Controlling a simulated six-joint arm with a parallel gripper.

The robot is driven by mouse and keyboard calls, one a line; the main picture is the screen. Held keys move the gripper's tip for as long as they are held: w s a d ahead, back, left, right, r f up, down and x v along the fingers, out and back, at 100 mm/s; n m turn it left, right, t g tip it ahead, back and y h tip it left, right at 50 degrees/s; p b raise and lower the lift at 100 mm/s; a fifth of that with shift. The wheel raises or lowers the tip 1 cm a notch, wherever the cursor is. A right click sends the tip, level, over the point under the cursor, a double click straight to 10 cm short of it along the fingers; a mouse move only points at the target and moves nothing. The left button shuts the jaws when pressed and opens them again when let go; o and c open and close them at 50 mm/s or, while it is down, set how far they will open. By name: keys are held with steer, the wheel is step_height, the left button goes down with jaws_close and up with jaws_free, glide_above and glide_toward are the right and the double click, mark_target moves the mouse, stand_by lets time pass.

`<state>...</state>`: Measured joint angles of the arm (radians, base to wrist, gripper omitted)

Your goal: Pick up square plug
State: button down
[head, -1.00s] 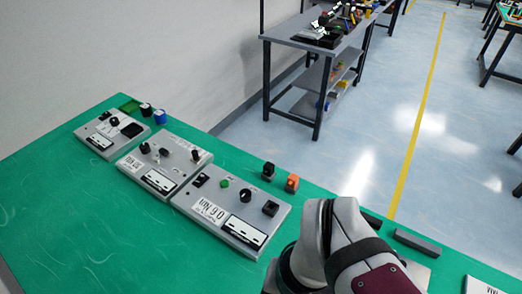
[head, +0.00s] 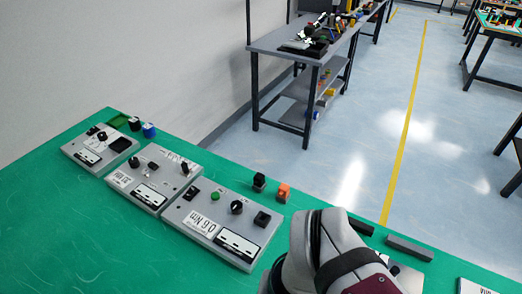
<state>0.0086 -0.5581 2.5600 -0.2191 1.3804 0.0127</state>
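Two small blocks stand on the green table behind the right-hand panel: a black one (head: 259,182) and an orange one (head: 283,193). A black square piece (head: 262,218) sits at the right end of that grey panel (head: 222,219). I cannot tell which of these is the square plug. My arm's grey and dark red links fill the lower right. My gripper is not visible.
Two more grey panels with knobs and switches, the middle one (head: 150,178) and the left one (head: 99,148), stand in a row. Dark bars (head: 409,248) lie right of my arm. The table's left front is clear. A grey workbench stands beyond.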

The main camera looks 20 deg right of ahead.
steer(key=c, duration=1.5)
jaws_free()
steer(key=shift+c, duration=0.2)
steer(key=o, duration=1.1)
steer(key=w+d+r+n, duration=0.2)
steer(key=w+r+n, duration=0.15)
steer(key=w, duration=0.75)
steer(key=n+t, duration=0.1)
steer(key=n, duration=1)
glide_above(284, 187)
steer(key=s+d, duration=0.2)
step_height(284, 187, down, 8)
steer(key=shift+w+a+h, duration=0.2)
steer(key=shift+w+h, duration=0.05)
steer(key=shift+h, duration=0.15)
steer(key=f, duration=0.5)
steer(key=w+a+f, duration=0.1)
steer(key=f, duration=0.9)
steer(key=shift+w+a, duration=0.25)
steer(key=shift+w, duration=0.1)
steer(key=shift+c, duration=0.3)
